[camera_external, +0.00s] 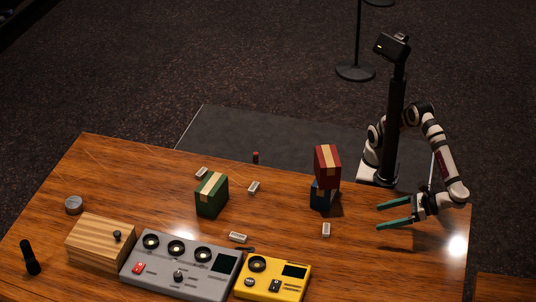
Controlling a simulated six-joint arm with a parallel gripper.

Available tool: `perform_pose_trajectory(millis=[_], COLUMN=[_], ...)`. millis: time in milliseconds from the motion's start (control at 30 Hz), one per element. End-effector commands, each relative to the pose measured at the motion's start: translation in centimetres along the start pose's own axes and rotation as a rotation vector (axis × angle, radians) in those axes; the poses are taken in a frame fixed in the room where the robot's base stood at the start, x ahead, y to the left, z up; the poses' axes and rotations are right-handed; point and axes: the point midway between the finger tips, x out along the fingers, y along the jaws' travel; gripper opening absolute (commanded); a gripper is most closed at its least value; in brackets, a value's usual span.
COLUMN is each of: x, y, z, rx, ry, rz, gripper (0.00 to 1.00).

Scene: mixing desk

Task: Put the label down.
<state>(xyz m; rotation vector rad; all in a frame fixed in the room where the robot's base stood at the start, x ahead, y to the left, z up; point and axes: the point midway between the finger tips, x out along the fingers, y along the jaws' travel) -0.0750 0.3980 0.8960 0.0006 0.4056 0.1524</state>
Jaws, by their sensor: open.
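My gripper (396,214) is open and empty at the right side of the desk, with its two green fingers apart and pointing left. Several small white labels lie on the wooden desk. One label (326,230) is left of my gripper and apart from it. Another label (238,237) lies behind the grey mixer. A third label (253,188) lies right of the green box, and one more label (201,173) lies behind that box. Which one the task means I cannot tell.
A red box (327,165) sits on a blue box (322,197) left of my gripper. A green box (211,196) stands mid-desk. A grey mixer (181,265), a yellow device (273,277) and a wooden box (101,243) line the front. The desk's right front (390,265) is clear.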

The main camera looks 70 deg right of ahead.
Motion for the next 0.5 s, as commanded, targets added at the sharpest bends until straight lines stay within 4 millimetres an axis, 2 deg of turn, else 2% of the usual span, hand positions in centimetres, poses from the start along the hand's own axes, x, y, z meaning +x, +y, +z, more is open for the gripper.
perform_pose_trajectory(millis=[67,300,500], x=[0.8,7.6,10.5], y=[0.0,0.1,0.2], z=[-0.1,0.1,0.2], rx=[-0.048,-0.045,-0.043], ry=[-0.017,-0.014,-0.012], rz=[0.016,0.012,0.013], gripper=[0.95,0.95,0.95])
